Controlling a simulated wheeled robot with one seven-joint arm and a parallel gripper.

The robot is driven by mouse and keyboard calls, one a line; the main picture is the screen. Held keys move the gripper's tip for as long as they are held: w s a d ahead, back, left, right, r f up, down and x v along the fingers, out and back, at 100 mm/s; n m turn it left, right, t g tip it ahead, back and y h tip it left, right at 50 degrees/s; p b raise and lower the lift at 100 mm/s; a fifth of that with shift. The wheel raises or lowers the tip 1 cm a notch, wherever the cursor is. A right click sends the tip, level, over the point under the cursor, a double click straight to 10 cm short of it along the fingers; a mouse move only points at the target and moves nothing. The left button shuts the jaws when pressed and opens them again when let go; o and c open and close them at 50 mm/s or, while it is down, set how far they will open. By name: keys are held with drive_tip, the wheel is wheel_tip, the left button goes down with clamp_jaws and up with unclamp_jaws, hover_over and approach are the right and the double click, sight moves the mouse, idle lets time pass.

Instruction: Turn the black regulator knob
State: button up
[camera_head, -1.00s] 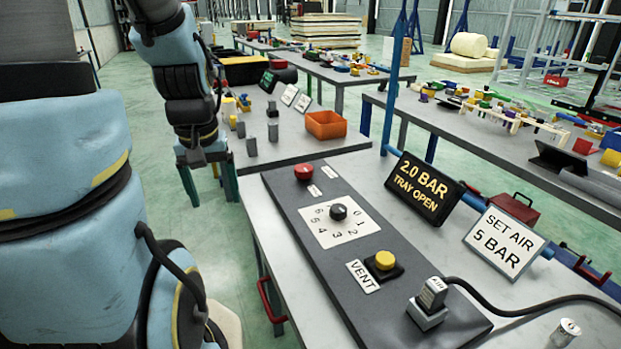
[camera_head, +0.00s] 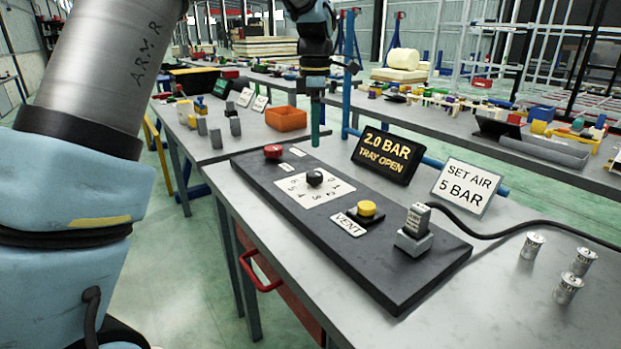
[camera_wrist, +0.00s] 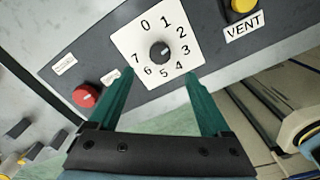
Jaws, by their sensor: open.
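The black regulator knob (camera_head: 314,178) sits on a white dial plate (camera_head: 293,190) numbered 0 to 7, on a dark panel (camera_head: 375,262). The wrist view also shows the knob (camera_wrist: 160,52), with a light mark whose reading I cannot tell for sure. My gripper (camera_head: 315,140) points down above the panel, behind the knob in the head view. In the wrist view my gripper (camera_wrist: 158,77) is open and empty, its green fingers apart, with the knob beyond them and not touched. A display (camera_head: 385,155) reads "2.0 BAR TRAY OPEN". A sign (camera_head: 467,187) reads "SET AIR 5 BAR".
A red button (camera_head: 273,152) and a yellow VENT button (camera_head: 366,209) flank the dial. A grey connector block (camera_head: 414,240) with a black cable sits at the panel's near end. Several small cans (camera_head: 568,289) stand to the right. A blue post (camera_head: 349,75) rises behind the panel.

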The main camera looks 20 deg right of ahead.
sight(314, 173)
wheel_tip(314, 173, down, 10)
drive_tip(key=shift+f+p, duration=0.2)
drive_tip(key=shift+p, duration=0.6)
clamp_jaws()
